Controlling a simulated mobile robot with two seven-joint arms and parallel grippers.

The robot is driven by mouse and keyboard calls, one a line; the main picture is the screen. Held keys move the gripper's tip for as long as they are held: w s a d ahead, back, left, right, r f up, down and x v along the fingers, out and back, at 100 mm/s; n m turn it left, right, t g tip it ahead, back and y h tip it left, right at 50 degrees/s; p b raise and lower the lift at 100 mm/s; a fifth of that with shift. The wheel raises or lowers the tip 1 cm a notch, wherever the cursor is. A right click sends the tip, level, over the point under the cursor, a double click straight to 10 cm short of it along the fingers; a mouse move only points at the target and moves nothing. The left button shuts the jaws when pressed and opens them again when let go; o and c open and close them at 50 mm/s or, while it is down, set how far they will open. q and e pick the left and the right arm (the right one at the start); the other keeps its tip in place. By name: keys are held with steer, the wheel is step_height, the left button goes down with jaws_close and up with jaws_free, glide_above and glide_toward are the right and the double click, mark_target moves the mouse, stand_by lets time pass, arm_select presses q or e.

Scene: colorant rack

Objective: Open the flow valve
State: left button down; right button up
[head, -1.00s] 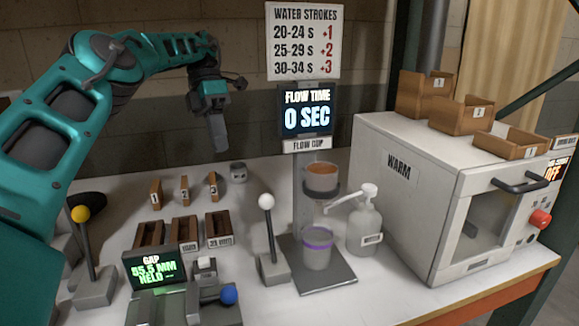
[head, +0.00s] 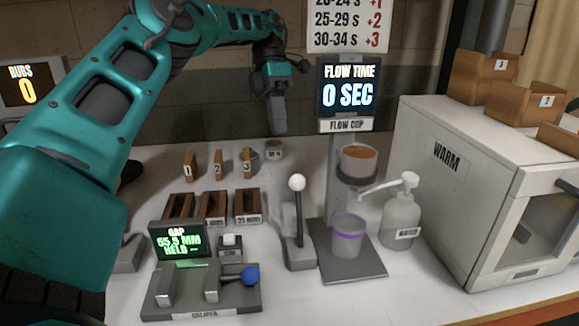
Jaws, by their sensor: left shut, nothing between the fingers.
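A lever with a white ball knob (head: 297,184) stands upright on a grey base, just left of the flow cup stand (head: 352,266). I cannot tell for sure that it is the flow valve. The upper cup (head: 357,161) holds orange-brown liquid in a ring on the stand. A clear cup with a purple band (head: 347,236) stands below it. The display (head: 348,87) reads flow time 0 SEC. My left gripper (head: 279,130) points down, shut and empty, behind and above the white knob, apart from it. My right gripper is not in view.
A white pump bottle (head: 400,222) stands right of the cups, beside the warming oven (head: 458,200). A caliper with a blue knob (head: 251,276) is at the front left. Numbered blocks (head: 218,163) and small wooden trays (head: 213,207) stand left of the lever.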

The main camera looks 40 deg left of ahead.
mark_target(294, 177)
arm_select(q)
steer(key=s+d+f, duration=0.3)
steer(key=d+f, duration=0.3)
steer(key=shift+s+d+f, duration=0.15)
steer(key=shift+s+d, duration=0.1)
stand_by(0.6)
steer(key=shift+t+y, duration=0.5)
steer(key=shift+y, duration=0.1)
steer(key=shift+s+d+r+b, duration=0.25)
steer(key=shift+s+d+r, duration=0.3)
steer(key=shift+d, duration=0.2)
steer(key=shift+s+d+r+b, duration=0.25)
steer(key=shift+s+d+r, duration=0.2)
steer(key=shift+s+d, duration=0.2)
steer(key=shift+w+r, duration=0.1)
